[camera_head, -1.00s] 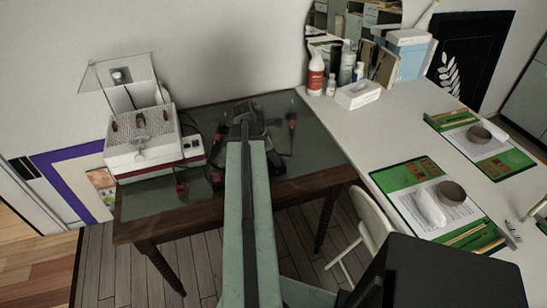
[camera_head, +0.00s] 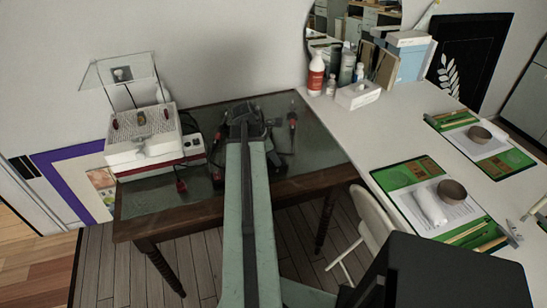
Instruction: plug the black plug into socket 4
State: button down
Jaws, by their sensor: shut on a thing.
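My gripper (camera_head: 243,116) is the dark shape at the far end of my pale green arm, over the back middle of the dark glass-topped table. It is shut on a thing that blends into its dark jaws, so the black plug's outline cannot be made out. A small pale socket block (camera_head: 193,145) with dark openings sits on the table beside the white machine, left of my gripper and apart from it. Its sockets are too small to number, so I cannot tell which is socket 4.
A white machine (camera_head: 145,158) with a raised clear lid stands on the glass-topped table (camera_head: 150,200). Red-and-black items lie at its front (camera_head: 181,186) and right (camera_head: 292,120). A white table (camera_head: 355,128) with bottles and green mats adjoins on the right. A chair (camera_head: 372,220) stands below it.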

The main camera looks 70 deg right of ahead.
jog(key=shift+s+a+f, duration=0.25)
jog(key=shift+a+f, duration=0.3)
jog(key=shift+f, duration=0.1)
jog(key=c, duration=1)
grip_release()
jog(key=d+p+v, duration=0.1)
jog(key=p+v, duration=0.7)
jog(key=shift+w+r, duration=0.2)
jog(key=shift+r, duration=0.35)
jog(key=shift+p, duration=0.3)
